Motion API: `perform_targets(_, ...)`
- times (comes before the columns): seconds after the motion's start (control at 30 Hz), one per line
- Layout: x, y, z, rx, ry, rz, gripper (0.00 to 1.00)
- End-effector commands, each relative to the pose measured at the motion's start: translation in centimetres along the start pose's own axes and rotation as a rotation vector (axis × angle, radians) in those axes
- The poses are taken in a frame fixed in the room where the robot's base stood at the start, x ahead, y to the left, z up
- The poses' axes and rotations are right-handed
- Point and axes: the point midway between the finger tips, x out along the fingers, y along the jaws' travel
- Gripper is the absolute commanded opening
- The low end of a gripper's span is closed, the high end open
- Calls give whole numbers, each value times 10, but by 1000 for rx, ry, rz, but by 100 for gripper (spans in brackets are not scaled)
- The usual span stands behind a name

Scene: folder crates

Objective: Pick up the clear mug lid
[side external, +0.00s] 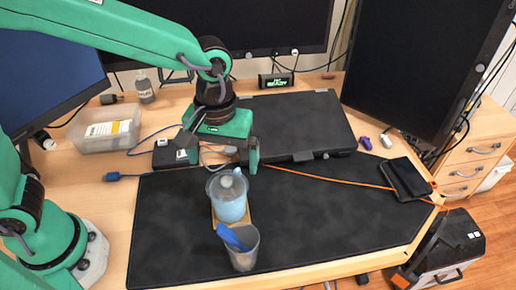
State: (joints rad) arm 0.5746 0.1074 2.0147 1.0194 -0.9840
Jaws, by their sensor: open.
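A light blue mug (230,208) stands upright on a small wooden tray or coaster (217,218) on the black mat. A clear lid (229,182) with a raised knob sits on the mug's top. My gripper (222,160) hangs just behind and above the lid, with its fingers apart. One finger shows to the right of the lid's knob and the other to the left. I cannot tell whether a finger touches the lid. Nothing shows between the fingers.
A grey cup (243,254) with a blue utensil (231,237) stands just in front of the mug. A clear box (106,132) stands at the left, and a dark wallet (406,178) lies at the right. The mat (320,220) is bare right of the mug.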

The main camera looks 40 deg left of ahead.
Motion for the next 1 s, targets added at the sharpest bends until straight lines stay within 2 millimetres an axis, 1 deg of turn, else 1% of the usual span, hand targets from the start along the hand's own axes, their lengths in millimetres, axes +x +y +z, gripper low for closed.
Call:
perform_targets(0.03,5,0,0,0,-2,-2,100)
perform_targets(0.13,11,-1,0,0,-1,-2,100)
perform_targets(0.37,14,0,0,1,-1,-1,100)
perform_targets(0.47,19,0,0,1,-1,-1,100)
perform_targets(0.8,55,1,-1,1,-2,-3,100)
perform_targets(0.9,62,1,-1,1,-1,-1,100)
perform_targets(1.0,65,1,-1,1,-1,-1,100)
